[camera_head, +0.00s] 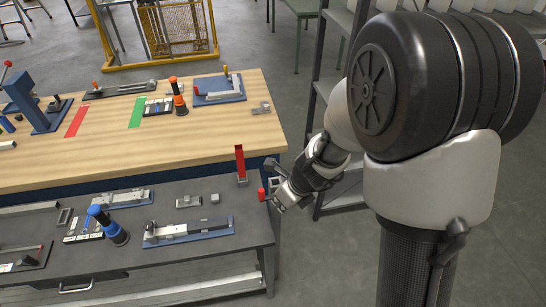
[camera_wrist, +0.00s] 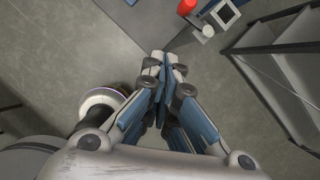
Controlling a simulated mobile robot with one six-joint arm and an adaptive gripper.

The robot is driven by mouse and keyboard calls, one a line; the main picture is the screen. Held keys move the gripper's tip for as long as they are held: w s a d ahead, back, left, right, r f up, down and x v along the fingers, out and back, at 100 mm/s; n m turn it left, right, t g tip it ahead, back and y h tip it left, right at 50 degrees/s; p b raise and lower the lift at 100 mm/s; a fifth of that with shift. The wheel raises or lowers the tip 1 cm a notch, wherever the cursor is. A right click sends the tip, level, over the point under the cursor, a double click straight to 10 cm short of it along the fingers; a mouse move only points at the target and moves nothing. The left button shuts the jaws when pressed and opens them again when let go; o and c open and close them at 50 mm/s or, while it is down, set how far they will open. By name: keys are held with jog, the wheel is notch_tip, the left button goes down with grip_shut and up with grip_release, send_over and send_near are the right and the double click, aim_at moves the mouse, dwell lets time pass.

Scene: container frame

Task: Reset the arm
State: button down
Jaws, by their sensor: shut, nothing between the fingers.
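My gripper (camera_head: 281,198) hangs past the right end of the grey workbench (camera_head: 262,228) in the head view, with my arm folded at the right. In the wrist view my gripper (camera_wrist: 167,62) points away over the floor, its fingertips together with nothing between them. A small red-capped part (camera_head: 262,194) at the bench's right edge is close to the fingertips in the head view; whether they touch cannot be told. In the wrist view a red cap (camera_wrist: 187,7) lies beyond the fingertips, apart from them.
A wooden-topped bench (camera_head: 215,130) stands behind the grey one, with fixtures and red and green strips. A red upright block (camera_head: 240,162) stands near the grey bench's right end. A dark shelf rack (camera_head: 325,85) is close behind my arm. Open floor (camera_head: 330,260) lies right of the benches.

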jog(key=s+r+n+b, duration=0.8)
jog(key=s+r+n, duration=0.1)
jog(key=n, duration=0.6)
jog(key=s+d+n+t+h+b, duration=0.1)
jog(key=s+d+n+h+b, duration=0.1)
jog(key=s+d+n+b, duration=0.3)
jog(key=s+d+n, duration=0.3)
jog(key=s+n, duration=0.4)
jog(key=n, duration=0.1)
jog(key=shift+d+f+h, duration=0.2)
jog(key=shift+h, duration=0.2)
